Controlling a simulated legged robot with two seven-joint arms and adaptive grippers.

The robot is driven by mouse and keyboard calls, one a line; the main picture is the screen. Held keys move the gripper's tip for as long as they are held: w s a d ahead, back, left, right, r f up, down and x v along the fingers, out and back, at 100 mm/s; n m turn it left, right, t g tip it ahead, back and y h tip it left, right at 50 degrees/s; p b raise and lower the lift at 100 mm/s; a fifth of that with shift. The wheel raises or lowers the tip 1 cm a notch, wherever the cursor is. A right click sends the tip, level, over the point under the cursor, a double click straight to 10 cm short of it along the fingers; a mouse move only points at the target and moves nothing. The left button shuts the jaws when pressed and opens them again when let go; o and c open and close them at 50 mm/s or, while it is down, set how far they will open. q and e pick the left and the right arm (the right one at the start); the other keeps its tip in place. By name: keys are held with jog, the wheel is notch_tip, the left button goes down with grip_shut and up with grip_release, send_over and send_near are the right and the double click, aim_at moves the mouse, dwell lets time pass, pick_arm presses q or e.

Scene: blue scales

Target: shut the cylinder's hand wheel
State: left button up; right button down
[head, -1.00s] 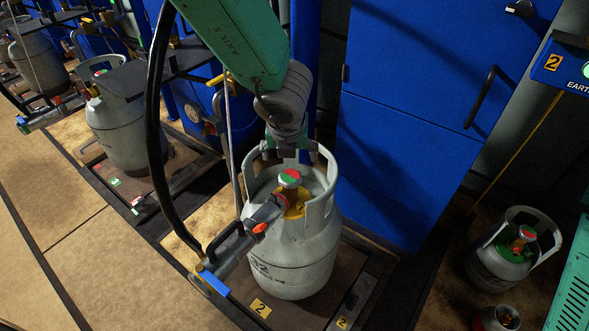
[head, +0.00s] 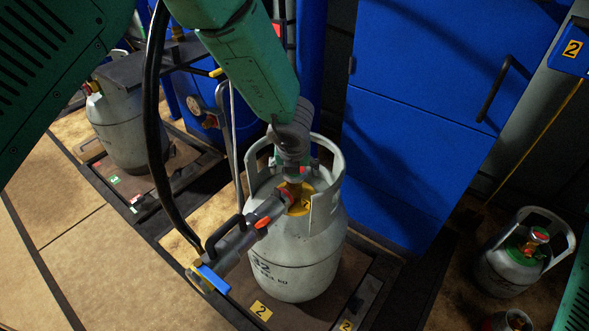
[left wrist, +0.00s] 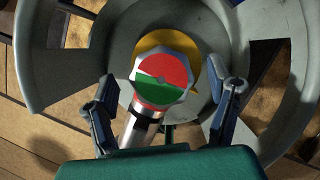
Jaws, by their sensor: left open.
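The grey cylinder (head: 300,262) stands upright in the head view with a tall collar around its top and a yellow disc (head: 302,204) inside. Its hand wheel (left wrist: 165,82), red and green, shows in the left wrist view. In the head view my gripper mostly hides the wheel. My left gripper (head: 292,172) points down into the collar above the wheel. In the left wrist view its open fingers (left wrist: 170,92) stand on either side of the wheel, with a gap on both sides. My right gripper is not seen.
A hose coupling (head: 232,247) with a blue handle joins the valve from the front left, and a black hose (head: 155,150) rises from it. The collar surrounds my gripper. A blue cabinet (head: 420,110) stands behind right. A smaller cylinder (head: 512,268) stands at the right.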

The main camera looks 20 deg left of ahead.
pick_arm(q)
jog(key=c, duration=1.2)
